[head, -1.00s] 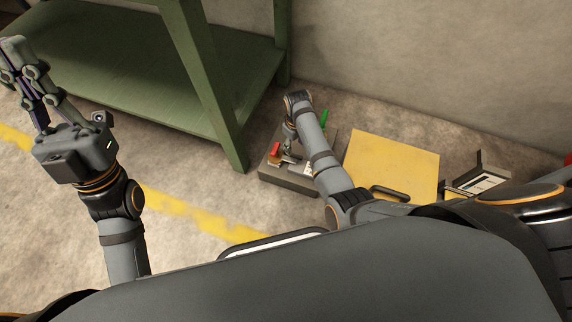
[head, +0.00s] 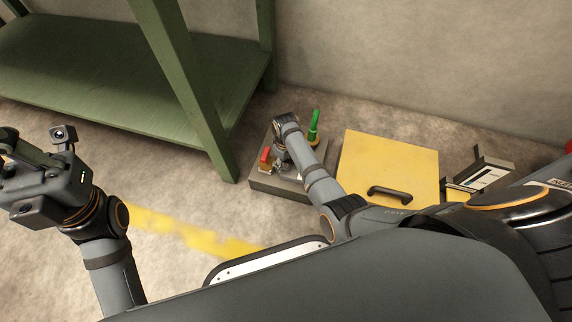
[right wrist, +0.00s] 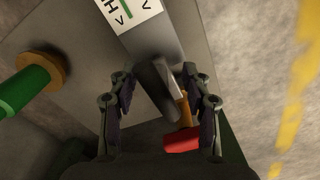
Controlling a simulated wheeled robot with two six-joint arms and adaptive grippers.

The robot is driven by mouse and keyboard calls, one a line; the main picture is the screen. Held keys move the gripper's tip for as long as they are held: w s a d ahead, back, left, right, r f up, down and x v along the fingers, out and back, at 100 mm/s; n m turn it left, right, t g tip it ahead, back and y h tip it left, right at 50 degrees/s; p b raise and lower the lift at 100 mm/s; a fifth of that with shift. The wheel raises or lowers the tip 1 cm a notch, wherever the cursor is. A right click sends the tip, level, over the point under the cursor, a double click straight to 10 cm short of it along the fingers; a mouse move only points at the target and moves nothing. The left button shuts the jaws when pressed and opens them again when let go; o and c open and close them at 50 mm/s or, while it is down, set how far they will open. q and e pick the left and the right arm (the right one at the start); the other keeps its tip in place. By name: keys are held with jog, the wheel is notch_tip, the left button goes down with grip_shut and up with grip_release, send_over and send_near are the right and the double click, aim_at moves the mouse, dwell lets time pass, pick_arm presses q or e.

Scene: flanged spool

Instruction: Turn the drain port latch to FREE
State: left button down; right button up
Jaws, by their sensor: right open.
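A grey block (head: 262,184) on the floor carries a red-handled latch (head: 265,155) and a green handle (head: 314,126). In the right wrist view, the red handle (right wrist: 182,139) sits on an orange stem, beside a dark grey cylindrical part (right wrist: 154,88). My right gripper (right wrist: 160,98) is open, one finger on each side of these parts; contact cannot be told. In the head view, my right gripper (head: 279,160) is low over the block, partly hidden by its wrist. My left gripper (head: 8,150) is at the left edge, partly cut off, away from the block.
The green handle (right wrist: 24,90) with its brass collar stands left of the right gripper. A yellow panel (head: 390,155) with a black handle lies right of the block. A grey labelled bracket (head: 485,178) is farther right. A green shelf (head: 120,100) stands behind to the left.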

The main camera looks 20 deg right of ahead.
grip_shut()
dwell(0.3)
jog(key=shift+r, duration=0.1)
